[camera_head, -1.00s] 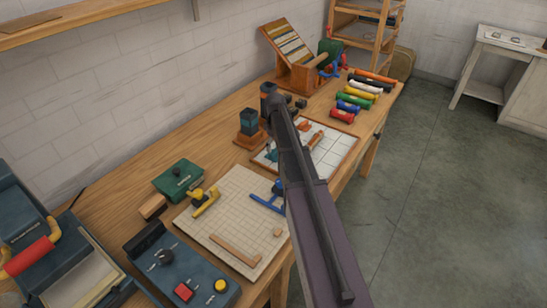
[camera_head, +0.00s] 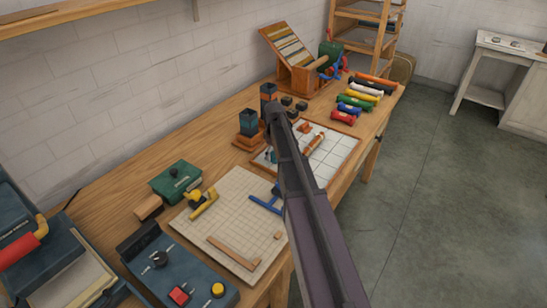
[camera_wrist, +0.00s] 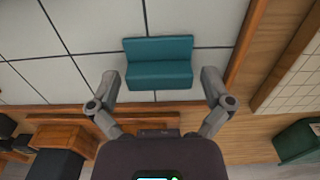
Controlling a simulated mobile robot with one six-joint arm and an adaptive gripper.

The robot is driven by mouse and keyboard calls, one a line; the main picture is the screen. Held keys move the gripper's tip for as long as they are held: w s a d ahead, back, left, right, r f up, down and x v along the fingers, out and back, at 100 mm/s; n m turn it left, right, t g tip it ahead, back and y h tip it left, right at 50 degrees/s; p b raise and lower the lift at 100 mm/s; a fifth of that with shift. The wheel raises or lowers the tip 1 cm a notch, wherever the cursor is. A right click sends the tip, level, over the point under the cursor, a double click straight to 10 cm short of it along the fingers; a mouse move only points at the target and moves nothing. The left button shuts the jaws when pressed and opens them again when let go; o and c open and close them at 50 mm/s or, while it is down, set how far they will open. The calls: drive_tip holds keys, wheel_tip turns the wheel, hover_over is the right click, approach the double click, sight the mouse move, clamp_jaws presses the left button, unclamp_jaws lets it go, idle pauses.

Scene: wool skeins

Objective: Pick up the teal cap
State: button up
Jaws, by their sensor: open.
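The teal cap (camera_wrist: 158,64) shows in the wrist view as a wide teal block with two faces, lying on a white tiled board (camera_wrist: 70,25). A small teal piece also shows in the head view (camera_head: 271,156), beside my arm on the board's left part. My gripper (camera_wrist: 160,82) is open, with one finger on each side of the cap's near edge. I see gaps between both fingers and the cap, so nothing is held. In the head view my arm hides the gripper and part of the board.
The board has a wooden rim (camera_head: 345,160) and carries an orange-brown tool (camera_head: 314,143). Left of it stands a dark teal block on a wooden base (camera_head: 249,124). A beige grid mat (camera_head: 225,220) lies nearer, with a blue tool (camera_head: 264,204). Coloured rolls (camera_head: 360,102) lie farther back.

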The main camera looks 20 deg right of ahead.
drive_tip(key=c, duration=0.6)
drive_tip(key=shift+c, duration=0.2)
drive_tip(key=shift+r, duration=0.1)
wheel_tip(320, 180, up, 4)
drive_tip(key=p, duration=0.3)
drive_tip(key=shift+f+p, duration=0.25)
drive_tip(key=shift+p, duration=0.1)
drive_tip(key=s+d, duration=0.1)
drive_tip(key=s, duration=0.4)
drive_tip(key=s+r+p, duration=0.1)
drive_tip(key=s, duration=0.4)
drive_tip(key=s+d, duration=0.1)
drive_tip(key=s, duration=0.4)
drive_tip(key=shift+s+d+r, duration=0.15)
drive_tip(key=shift+s+d, duration=0.2)
drive_tip(key=shift+s, duration=0.05)
drive_tip(key=shift+s, duration=0.1)
